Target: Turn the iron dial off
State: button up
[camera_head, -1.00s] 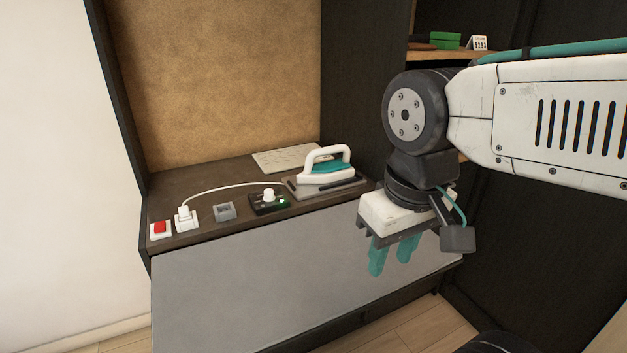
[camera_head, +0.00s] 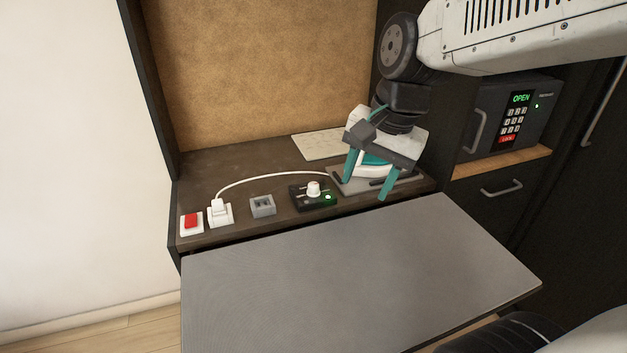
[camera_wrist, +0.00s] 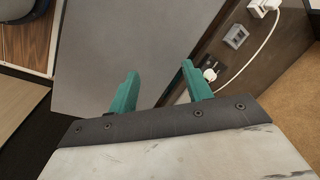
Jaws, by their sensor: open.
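The iron dial is a white knob (camera_head: 313,188) on a black box with a lit green light (camera_head: 328,198), on the brown counter. In the wrist view the knob (camera_wrist: 210,74) shows just right of the right finger. My gripper (camera_head: 366,189) is open and empty, with teal fingers pointing down. It is right of the dial and in front of the iron (camera_head: 372,160), which it partly hides. The fingers also show in the wrist view (camera_wrist: 160,76). I see no contact with the knob.
A white cord runs from the iron to a white plug (camera_head: 218,211). A broad grey panel (camera_head: 350,265) lies in front. A safe reading OPEN (camera_head: 510,110) stands at right.

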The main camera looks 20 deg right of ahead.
jog(key=w+f+m+y, duration=0.1)
jog(key=w+f+m, duration=0.3)
jog(key=w+m, duration=0.65)
jog(key=m+t, duration=0.1)
jog(key=m, duration=0.6)
send_near(314, 184)
jog(key=f, duration=0.1)
jog(key=shift+y, duration=0.3)
jog(key=x, duration=0.7)
jog(key=shift+w+f, duration=0.15)
jog(key=shift+f, duration=0.2)
jog(key=c, duration=1)
